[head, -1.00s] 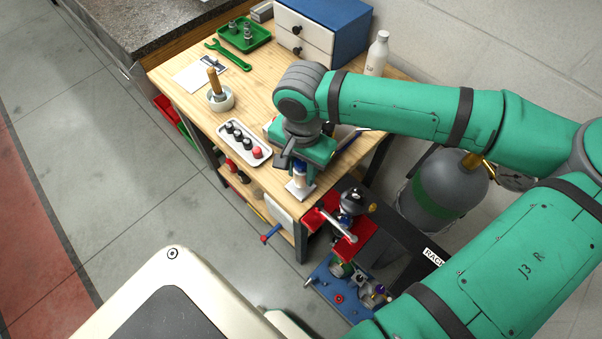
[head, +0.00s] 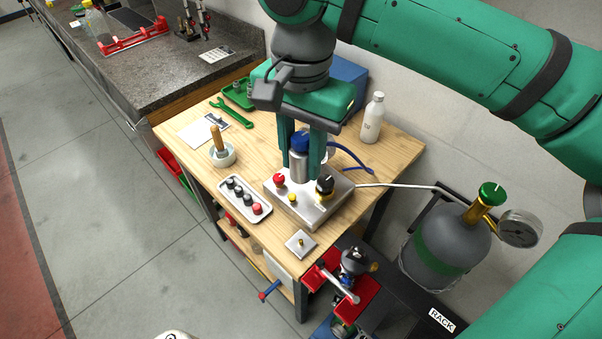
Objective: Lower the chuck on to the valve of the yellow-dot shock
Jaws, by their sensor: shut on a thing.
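My gripper (head: 302,150) is shut on the chuck (head: 299,165), a silver cylinder with a blue top. It holds the chuck upright, in front of or above the back of the metal control box; the exact height is hard to tell. A blue hose (head: 350,155) shows just right of the gripper. A shock (head: 355,260) with a rounded grey and black upper part shows at the red clamp (head: 325,279), below and right of the chuck and well apart from it. I cannot make out a yellow dot or the valve.
The control box (head: 290,207) bears a red knob, a yellow button and a black knob. A small square plate (head: 300,243) with a brass pin is bare. A white tray (head: 236,207), a white bottle (head: 372,120) and a gas cylinder (head: 450,240) stand around.

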